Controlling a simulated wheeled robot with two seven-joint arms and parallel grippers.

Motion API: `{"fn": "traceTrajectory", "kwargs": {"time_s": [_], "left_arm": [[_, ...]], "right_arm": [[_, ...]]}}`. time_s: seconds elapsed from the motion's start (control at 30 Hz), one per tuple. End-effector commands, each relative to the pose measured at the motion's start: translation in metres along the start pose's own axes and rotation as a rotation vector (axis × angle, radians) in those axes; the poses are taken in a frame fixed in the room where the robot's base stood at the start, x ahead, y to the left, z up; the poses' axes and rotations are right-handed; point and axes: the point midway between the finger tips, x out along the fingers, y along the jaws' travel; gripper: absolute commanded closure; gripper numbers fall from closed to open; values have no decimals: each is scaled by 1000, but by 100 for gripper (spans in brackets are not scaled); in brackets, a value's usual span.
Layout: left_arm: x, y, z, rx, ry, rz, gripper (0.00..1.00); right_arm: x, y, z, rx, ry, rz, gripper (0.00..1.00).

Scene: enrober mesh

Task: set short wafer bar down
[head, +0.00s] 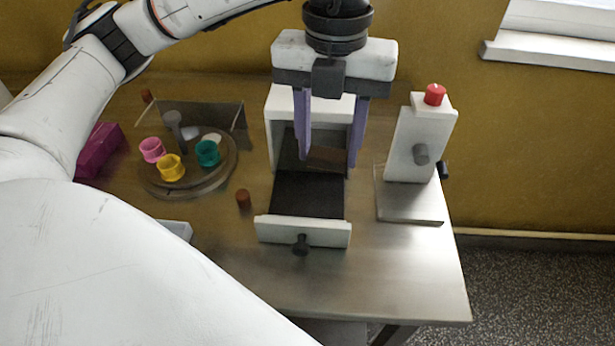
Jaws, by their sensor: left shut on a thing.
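My left gripper (330,155) comes down from above with its two purple fingers over the white enrober box (283,104). It is shut on a brown bar, the short wafer bar (328,159), which lies crosswise between the fingertips. The bar is over the back part of a dark mesh tray (308,197) that extends out of the box. I cannot tell whether the bar touches the mesh. The tray has a white front panel (328,234) with a dark knob. My right gripper is not in view.
A round turntable (150,188) holds pink, yellow and green cups on the left. A small brown piece (243,198) sits left of the tray. A white post (408,145) with a red button stands at right. A magenta box (98,150) is far left. The table's front right is clear.

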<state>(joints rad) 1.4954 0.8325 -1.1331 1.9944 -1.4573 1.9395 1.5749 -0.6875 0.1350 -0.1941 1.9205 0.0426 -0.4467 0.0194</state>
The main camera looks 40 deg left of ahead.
Motion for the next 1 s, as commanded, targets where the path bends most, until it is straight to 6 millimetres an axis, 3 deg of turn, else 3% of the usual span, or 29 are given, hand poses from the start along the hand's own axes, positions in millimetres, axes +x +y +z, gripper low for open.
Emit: {"fn": "traceTrajectory", "kwargs": {"time_s": [0.17,0.43,0.87,1.0], "left_arm": [[3,0,0,-134,2,0,69],[50,1,0,-150,3,2,69],[96,1,0,-148,4,2,69],[99,0,0,-147,0,-1,69]], "right_arm": [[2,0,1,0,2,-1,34],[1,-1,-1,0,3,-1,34],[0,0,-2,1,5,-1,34],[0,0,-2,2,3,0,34]]}}
